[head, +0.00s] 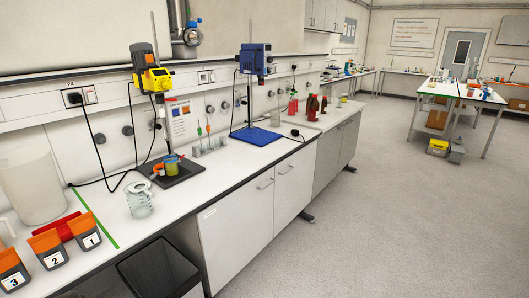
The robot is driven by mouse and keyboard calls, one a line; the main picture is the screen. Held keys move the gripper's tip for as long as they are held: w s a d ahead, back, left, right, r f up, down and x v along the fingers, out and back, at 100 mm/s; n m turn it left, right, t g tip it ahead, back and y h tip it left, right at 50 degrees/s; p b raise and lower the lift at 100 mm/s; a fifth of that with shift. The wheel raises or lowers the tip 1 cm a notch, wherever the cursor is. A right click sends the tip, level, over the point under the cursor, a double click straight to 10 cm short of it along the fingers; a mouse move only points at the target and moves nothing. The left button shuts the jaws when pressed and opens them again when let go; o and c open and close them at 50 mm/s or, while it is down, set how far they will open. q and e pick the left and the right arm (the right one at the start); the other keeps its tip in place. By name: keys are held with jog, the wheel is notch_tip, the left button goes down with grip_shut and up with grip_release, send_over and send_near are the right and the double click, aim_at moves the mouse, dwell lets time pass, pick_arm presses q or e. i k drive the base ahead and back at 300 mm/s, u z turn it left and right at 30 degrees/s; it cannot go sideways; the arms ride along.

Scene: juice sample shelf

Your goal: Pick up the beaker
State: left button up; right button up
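Several vessels could be the beaker, and I cannot tell which one is meant. A large translucent container (32,190) stands at the far left of the bench. Nothing is holding any of them. Neither of my grippers shows in the head view.
A yellow-and-grey overhead stirrer (151,75) and a blue one (255,60) stand along the bench. Numbered bins (47,249) and a red tray (55,231) are at the front left. A black bin (158,270) stands below the bench edge. The floor (370,200) at right is clear.

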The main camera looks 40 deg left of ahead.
aim_at(170, 160)
jog(key=z, duration=0.1)
jog(key=i, duration=1.75)
jog(key=u, duration=0.95)
jog(key=i, duration=1)
jog(key=u, duration=1.05)
